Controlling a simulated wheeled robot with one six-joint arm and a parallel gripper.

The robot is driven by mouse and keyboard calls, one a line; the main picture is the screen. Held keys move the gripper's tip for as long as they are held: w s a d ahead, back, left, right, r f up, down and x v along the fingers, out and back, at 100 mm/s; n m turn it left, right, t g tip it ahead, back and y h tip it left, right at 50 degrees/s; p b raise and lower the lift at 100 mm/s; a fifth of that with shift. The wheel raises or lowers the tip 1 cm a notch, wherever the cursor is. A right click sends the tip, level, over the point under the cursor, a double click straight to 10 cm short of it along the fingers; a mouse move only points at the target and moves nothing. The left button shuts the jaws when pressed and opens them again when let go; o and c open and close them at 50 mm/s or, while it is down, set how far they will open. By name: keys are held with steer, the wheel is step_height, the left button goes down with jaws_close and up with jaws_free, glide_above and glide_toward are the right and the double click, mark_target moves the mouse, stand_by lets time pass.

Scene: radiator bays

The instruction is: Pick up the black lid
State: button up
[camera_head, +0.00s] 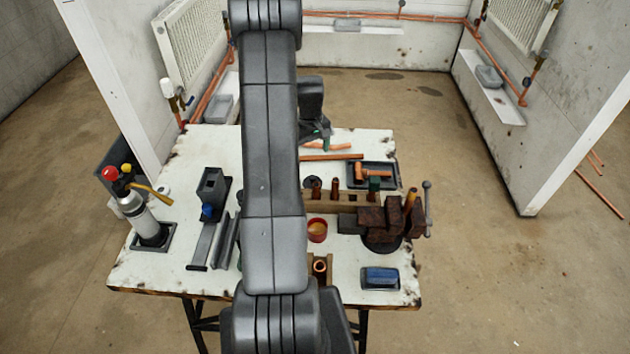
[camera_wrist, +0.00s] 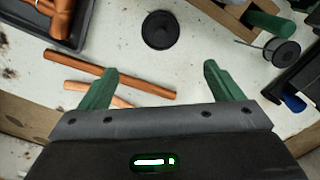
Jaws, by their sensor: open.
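The black lid (camera_wrist: 160,30) is a round dark disc with a raised middle, lying flat on the white bench top. It sits at the top centre of the wrist view, beyond my fingertips. In the head view the lid (camera_head: 311,182) shows as a small dark disc just right of my arm, partly hidden. My gripper (camera_wrist: 160,72) has two green fingers spread apart with nothing between them. In the head view my gripper (camera_head: 325,142) is mostly hidden behind my arm, over the far part of the bench.
Copper pipes (camera_wrist: 125,82) lie below my fingers. A dark tray (camera_head: 385,168) with copper fittings, a wooden block (camera_head: 335,202) and a rusty vise (camera_head: 385,220) stand to the right. A gas torch (camera_head: 140,212) stands left. Bare bench surrounds the lid.

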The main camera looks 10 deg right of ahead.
mark_target(312, 176)
step_height(312, 176, down, 6)
steer(key=b, duration=0.2)
steer(key=shift+b, duration=0.3)
steer(key=f, duration=0.1)
steer(key=f+b, duration=0.1)
steer(key=f, duration=0.1)
steer(key=s+f, duration=0.1)
steer(key=f, duration=0.1)
steer(key=shift+f+b, duration=0.15)
steer(key=shift+b, duration=0.15)
steer(key=c, duration=1)
